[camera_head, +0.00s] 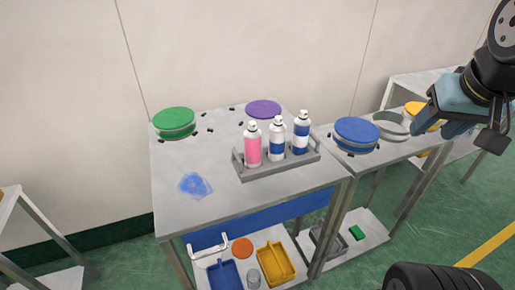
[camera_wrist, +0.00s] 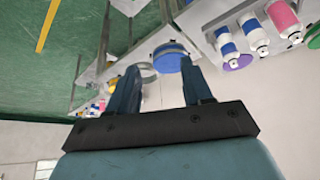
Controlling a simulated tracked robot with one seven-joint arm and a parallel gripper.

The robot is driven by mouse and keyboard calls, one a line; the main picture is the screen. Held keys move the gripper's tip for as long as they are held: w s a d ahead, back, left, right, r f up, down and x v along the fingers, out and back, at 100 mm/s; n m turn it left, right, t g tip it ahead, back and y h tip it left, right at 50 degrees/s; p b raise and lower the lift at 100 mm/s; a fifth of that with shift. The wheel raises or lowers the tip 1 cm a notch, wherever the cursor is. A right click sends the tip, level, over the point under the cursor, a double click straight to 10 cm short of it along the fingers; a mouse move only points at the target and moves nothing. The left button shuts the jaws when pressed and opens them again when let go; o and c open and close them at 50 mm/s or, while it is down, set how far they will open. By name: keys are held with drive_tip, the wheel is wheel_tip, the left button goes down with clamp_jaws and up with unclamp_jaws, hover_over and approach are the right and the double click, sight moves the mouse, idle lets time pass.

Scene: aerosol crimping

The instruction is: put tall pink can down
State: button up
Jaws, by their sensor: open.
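The tall pink can (camera_head: 252,146), with a white top, stands upright in the left end of a grey rack (camera_head: 283,169) on the metal table. Two white and blue cans (camera_head: 276,138) (camera_head: 301,134) stand beside it in the same rack. In the wrist view, which is upside down, the pink can (camera_wrist: 283,16) is at the upper right. My gripper (camera_head: 447,115) is at the right of the head view, well apart from the pink can. Its two fingers (camera_wrist: 160,72) are spread in the wrist view with nothing held between them.
A green round lid (camera_head: 174,121) and a purple disc (camera_head: 263,109) lie at the table's back. A blue round lid (camera_head: 356,131) and an open ring (camera_head: 391,123) sit on the right table. A blue stain (camera_head: 195,185) marks clear tabletop left of the rack. Lower shelves hold trays.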

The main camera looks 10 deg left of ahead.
drive_tip(key=o, duration=0.6)
drive_tip(key=w+a+n, duration=0.2)
drive_tip(key=w+a, duration=0.4)
drive_tip(key=shift+a+r, duration=0.2)
drive_tip(key=shift+a, duration=0.2)
drive_tip(key=shift+o, duration=0.2)
drive_tip(key=w+a+f+n+g+y, duration=0.1)
drive_tip(key=w+a+n, duration=0.2)
drive_tip(key=a, duration=0.6)
drive_tip(key=shift+w+f, duration=0.15)
drive_tip(key=shift+w, duration=1.1)
drive_tip(key=n+g+y, duration=0.2)
drive_tip(key=n, duration=0.3)
approach(251, 130)
drive_tip(key=shift+w+x, duration=0.3)
drive_tip(key=shift+x, duration=1.7)
drive_tip(key=shift+w+x, duration=0.3)
drive_tip(key=shift+x, duration=1.75)
drive_tip(key=shift+w+x, duration=0.25)
drive_tip(key=shift+x, duration=1.75)
